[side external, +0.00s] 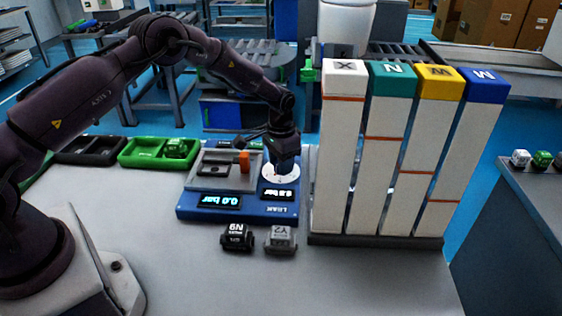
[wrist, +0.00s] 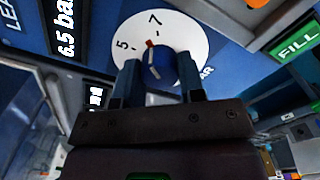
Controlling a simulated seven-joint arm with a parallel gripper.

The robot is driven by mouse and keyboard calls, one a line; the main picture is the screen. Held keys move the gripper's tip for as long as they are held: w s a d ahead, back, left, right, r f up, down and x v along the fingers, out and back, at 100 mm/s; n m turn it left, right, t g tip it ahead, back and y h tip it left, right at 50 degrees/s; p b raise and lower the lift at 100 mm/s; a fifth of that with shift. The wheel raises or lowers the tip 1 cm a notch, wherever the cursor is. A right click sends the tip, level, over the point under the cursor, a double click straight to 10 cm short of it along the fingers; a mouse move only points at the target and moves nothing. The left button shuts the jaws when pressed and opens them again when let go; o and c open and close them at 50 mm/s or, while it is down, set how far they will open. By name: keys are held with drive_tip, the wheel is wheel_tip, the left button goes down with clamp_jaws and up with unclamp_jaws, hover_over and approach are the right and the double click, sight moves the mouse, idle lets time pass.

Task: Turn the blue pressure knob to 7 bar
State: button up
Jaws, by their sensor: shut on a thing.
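The blue pressure knob (wrist: 157,72) sits in the middle of a white round dial (wrist: 190,25) marked 5 and 7 in the wrist view. Its white line and a red mark point between 5 and 7, closer to 7. My gripper (wrist: 157,80) is shut on the knob, one finger on each side. A display (wrist: 68,30) beside the dial reads 6.5 bar, its end cut off. In the side view my gripper (side external: 283,168) reaches down onto the white dial (side external: 270,179) on the blue test panel (side external: 250,211); the knob is hidden there.
Two small blocks, black (side external: 237,237) and grey (side external: 281,239), lie in front. Tall white columns (side external: 339,165) stand close right. A green tray (side external: 150,153) is left.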

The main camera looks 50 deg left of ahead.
drive_tip(key=shift+m, duration=2.2)
drive_tip(key=o, duration=0.9)
drive_tip(key=shift+r, duration=0.1)
wheel_tip(320, 180, up, 13)
drive_tip(key=shift+f, duration=0.1)
